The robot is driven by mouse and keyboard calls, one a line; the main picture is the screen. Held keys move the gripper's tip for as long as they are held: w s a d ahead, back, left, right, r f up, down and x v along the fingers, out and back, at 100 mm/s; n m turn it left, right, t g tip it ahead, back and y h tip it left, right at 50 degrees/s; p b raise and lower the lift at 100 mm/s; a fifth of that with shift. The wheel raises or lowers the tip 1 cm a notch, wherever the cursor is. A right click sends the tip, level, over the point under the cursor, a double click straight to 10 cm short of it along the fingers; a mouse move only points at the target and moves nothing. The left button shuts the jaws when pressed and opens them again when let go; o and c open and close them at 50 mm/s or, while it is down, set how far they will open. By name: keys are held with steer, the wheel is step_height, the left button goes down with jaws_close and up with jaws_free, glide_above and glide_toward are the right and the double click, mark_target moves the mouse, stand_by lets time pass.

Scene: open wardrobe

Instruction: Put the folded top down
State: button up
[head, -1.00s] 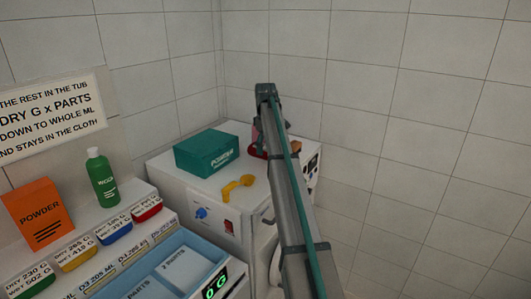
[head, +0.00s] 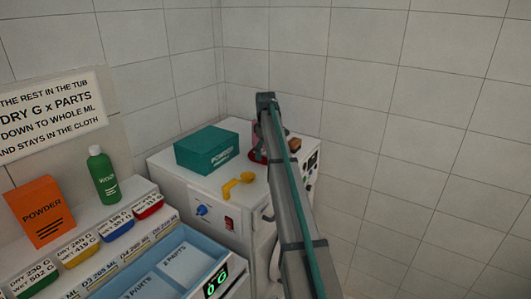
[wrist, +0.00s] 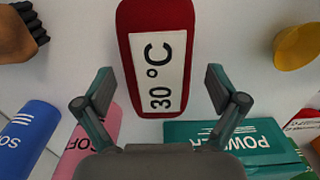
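In the head view a bit of the red piece (head: 257,156) shows beside my arm, on the white machine's top (head: 225,181). My arm hides most of it and the fingers there.
A green powder box (head: 207,150) and a yellow scoop (head: 238,185) are on the same top. The wrist view shows a pink bottle (wrist: 95,132), a blue bottle (wrist: 28,132) and a brown brush-like thing (wrist: 15,35) nearby. Tiled walls stand behind.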

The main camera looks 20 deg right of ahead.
steer(key=shift+r, duration=0.1)
step_height(320, 180, up, 12)
steer(key=b, duration=0.3)
stand_by(0.5)
